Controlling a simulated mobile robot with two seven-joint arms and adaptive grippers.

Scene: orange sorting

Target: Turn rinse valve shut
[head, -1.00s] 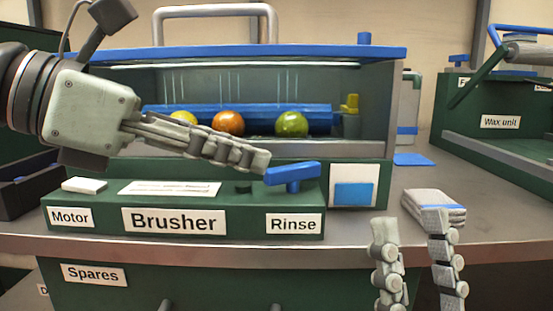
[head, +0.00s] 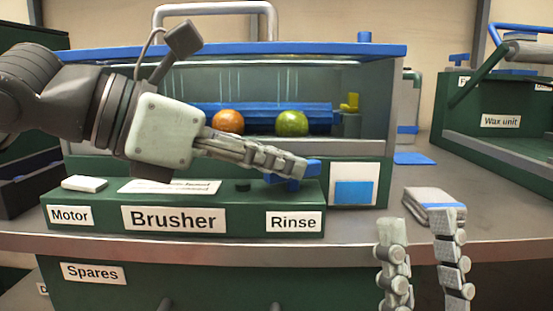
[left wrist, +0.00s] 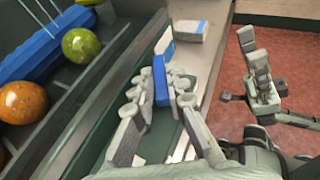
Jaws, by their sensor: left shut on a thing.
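The rinse valve is a blue handle (head: 313,168) on top of the green brusher panel, above the "Rinse" label (head: 293,222). My left gripper (head: 297,167) reaches in from the left and is shut on the handle, hiding part of it in the head view. In the left wrist view, the blue handle (left wrist: 160,82) stands between the two fingers. Thin pale streaks, like water, show inside the brusher (head: 388,125) above the blue roller. My right gripper (head: 420,216) is open and empty at the lower right, in front of the table edge.
An orange fruit (head: 228,121) and a green one (head: 291,123) lie by the blue roller. A folded grey cloth (head: 434,197) lies just behind my right gripper. The wax unit (head: 500,121) stands at the right. The counter between is mostly clear.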

